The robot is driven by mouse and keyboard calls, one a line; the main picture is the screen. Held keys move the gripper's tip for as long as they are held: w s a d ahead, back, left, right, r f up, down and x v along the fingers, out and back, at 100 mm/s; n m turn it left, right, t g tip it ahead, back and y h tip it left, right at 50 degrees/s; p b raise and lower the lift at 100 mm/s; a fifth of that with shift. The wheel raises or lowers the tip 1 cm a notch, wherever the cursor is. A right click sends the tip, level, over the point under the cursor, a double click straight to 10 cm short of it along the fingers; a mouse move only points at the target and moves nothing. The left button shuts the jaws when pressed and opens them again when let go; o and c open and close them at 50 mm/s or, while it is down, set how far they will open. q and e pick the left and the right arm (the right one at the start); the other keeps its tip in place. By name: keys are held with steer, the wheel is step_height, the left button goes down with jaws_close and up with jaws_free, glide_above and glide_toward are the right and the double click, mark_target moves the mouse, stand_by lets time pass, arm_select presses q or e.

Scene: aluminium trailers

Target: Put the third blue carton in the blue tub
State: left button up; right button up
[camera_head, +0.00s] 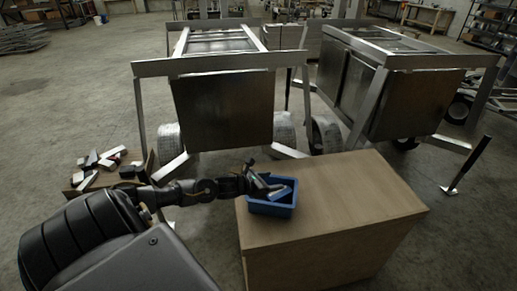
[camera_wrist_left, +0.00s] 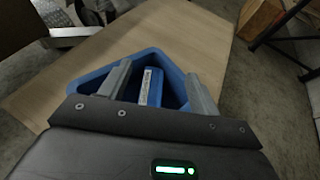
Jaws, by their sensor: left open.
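The blue tub (camera_head: 270,208) stands on the left end of a wooden box-shaped table. My left gripper (camera_head: 268,184) is over the tub, its arm coming in from the left. In the left wrist view the tub (camera_wrist_left: 89,82) lies below the open fingers (camera_wrist_left: 160,88). A blue carton (camera_wrist_left: 151,87) with a pale label shows between the fingers, inside the tub. A blue shape (camera_head: 279,193) also shows in the tub in the head view. I cannot tell how many cartons lie there. My right gripper is not in view.
The wooden table top (camera_head: 345,185) is bare to the right of the tub. Aluminium trailers (camera_head: 222,105) stand behind the table, with another trailer (camera_head: 400,95) at the right.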

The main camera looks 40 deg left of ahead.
arm_select(q)
steer(key=v, duration=0.6)
steer(key=shift+s+b, duration=0.2)
steer(key=shift+b, duration=0.2)
steer(key=shift+r, duration=0.1)
